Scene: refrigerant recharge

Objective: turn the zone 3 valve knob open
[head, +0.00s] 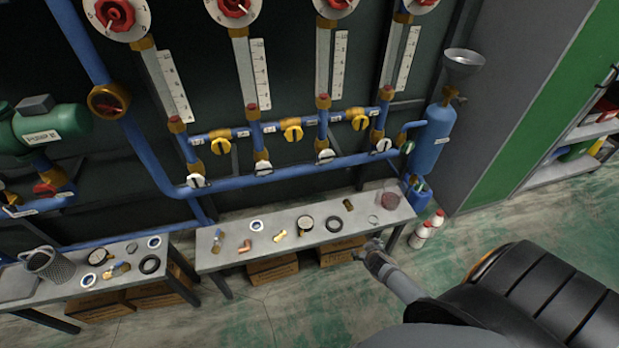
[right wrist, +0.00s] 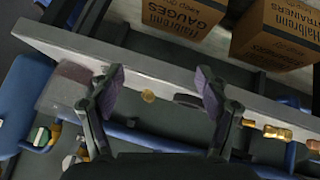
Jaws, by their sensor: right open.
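A blue pipe manifold (head: 285,175) runs along the dark panel in the head view. Several red knobs on white dials top its columns; the third from the left (head: 335,4) is cut by the top edge. Yellow valve knobs (head: 292,130) sit on the short cross pipes, and white-handled valves (head: 325,156) on the lower pipe. Zone labels are too small to read, so I cannot tell which knob is zone 3. My right gripper (head: 374,246) is at the bench's front right, below and apart from the valves. Its open fingers (right wrist: 160,88) hold nothing in the right wrist view.
A blue tank with a funnel (head: 430,140) stands at the right end, with red-and-white bottles (head: 421,236) on the floor. A second bench (head: 70,296) is at left.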

